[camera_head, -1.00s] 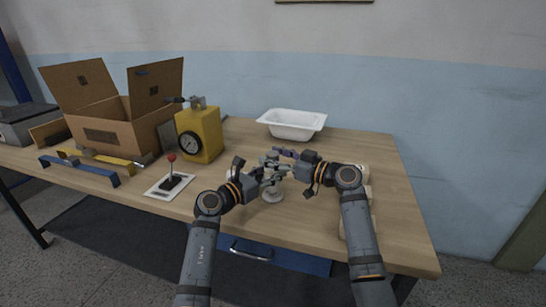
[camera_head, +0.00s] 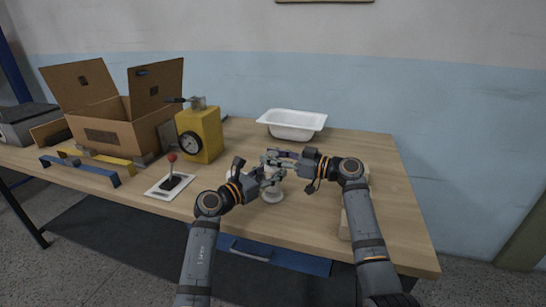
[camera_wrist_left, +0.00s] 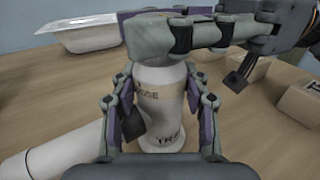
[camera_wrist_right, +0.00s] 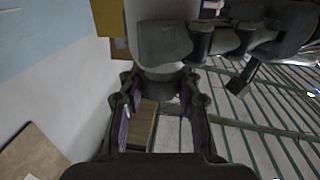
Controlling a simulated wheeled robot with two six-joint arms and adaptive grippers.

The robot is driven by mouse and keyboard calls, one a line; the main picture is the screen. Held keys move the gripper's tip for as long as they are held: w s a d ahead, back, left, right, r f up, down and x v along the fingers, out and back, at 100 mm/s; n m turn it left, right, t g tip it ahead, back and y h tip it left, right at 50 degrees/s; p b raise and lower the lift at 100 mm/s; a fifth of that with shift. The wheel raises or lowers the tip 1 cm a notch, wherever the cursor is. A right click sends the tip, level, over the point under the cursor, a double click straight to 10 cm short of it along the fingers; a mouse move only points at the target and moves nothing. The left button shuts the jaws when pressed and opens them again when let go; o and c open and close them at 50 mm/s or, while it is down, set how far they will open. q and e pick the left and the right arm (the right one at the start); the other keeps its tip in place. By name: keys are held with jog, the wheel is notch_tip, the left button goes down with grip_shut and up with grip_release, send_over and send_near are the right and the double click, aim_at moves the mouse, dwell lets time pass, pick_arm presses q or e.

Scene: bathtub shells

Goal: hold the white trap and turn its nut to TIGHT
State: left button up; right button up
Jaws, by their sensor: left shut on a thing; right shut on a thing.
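The white trap (camera_head: 273,194) stands upright on the table near the front edge. In the left wrist view its body (camera_wrist_left: 160,100) has dark lettering low down and a tan band higher up with letters ending in "OSE". My left gripper (camera_head: 270,178) is shut on the trap body, a finger on each side. My right gripper (camera_head: 287,158) is shut above it, reaching across the trap's top from the right. The right gripper (camera_wrist_left: 170,35) hides the trap's top and the nut in the left wrist view. In the right wrist view a white cylinder (camera_wrist_right: 160,45) shows beyond the fingers.
A white tub (camera_head: 292,122) stands behind the grippers. A yellow block with a dial (camera_head: 203,135), a red-knobbed lever (camera_head: 171,170) and a cardboard box (camera_head: 103,132) stand to the left. Small wooden blocks (camera_wrist_left: 298,103) lie to the right. The table's right end is mostly clear.

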jog(key=shift+n+g+y, duration=0.6)
jog(key=shift+n+g, duration=0.7)
jog(key=shift+g, duration=0.8)
jog(key=o, duration=1.2)
jog(key=shift+d, duration=0.15)
jog(key=d, duration=0.3)
jog(key=s+d, duration=0.1)
jog(key=d, duration=0.3)
jog(key=shift+s+d, duration=0.1)
jog(key=shift+s, duration=0.1)
